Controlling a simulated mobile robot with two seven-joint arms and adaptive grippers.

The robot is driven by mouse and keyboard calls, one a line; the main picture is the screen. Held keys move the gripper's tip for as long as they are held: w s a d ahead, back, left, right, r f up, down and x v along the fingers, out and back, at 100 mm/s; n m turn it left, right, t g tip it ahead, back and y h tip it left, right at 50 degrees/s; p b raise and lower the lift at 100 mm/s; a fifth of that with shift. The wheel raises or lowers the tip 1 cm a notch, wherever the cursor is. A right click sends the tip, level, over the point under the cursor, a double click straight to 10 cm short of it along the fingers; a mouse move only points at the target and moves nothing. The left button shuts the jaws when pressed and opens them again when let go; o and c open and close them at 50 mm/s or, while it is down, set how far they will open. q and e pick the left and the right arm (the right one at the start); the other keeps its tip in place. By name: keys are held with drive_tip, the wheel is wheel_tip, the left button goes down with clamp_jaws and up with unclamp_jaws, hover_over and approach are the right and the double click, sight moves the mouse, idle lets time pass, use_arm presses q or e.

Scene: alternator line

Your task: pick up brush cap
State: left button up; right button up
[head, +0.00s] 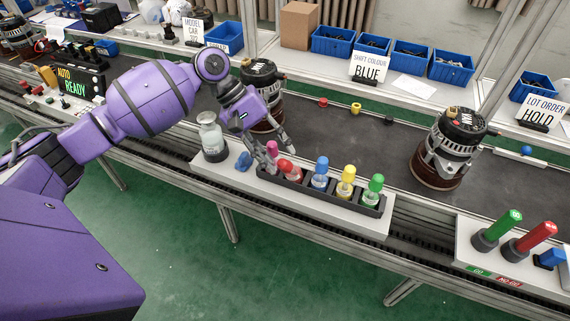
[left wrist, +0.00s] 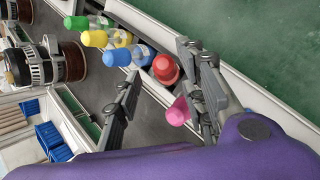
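A black rack (head: 320,193) on a white block holds small bottles with coloured caps. The caps are pink (head: 272,149), red (head: 287,168), blue (head: 322,164), yellow (head: 348,173) and green (head: 376,183). Which one is the brush cap I cannot tell. My left gripper (head: 276,152) is at the rack's left end, by the pink and red caps. In the left wrist view its fingers (left wrist: 162,62) are apart, with the red cap (left wrist: 165,69) showing between them and the pink cap (left wrist: 177,111) beside one finger. My right gripper is out of view.
A glass jar (head: 210,136) and a small blue piece (head: 243,161) stand left of the rack. Alternators (head: 449,145) stand on the dark belt, one (head: 262,92) close behind my gripper. A sign (head: 369,68) reads "SHIFT COLOUR BLUE". Green and red handled gauges (head: 500,228) stand at right.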

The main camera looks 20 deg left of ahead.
use_arm(q)
drive_tip(key=shift+x, duration=1.2)
drive_tip(key=shift+f, duration=0.1)
drive_tip(key=shift+c, duration=0.5)
drive_tip(key=c, duration=0.6)
drive_tip(key=shift+c, duration=0.5)
drive_tip(key=shift+r, duration=0.45)
wheel_tip(320, 180, up, 6)
drive_tip(key=shift+r, duration=0.1)
drive_tip(key=s+p, duration=0.2)
drive_tip(key=s, duration=1.6)
drive_tip(key=shift+a, duration=0.3)
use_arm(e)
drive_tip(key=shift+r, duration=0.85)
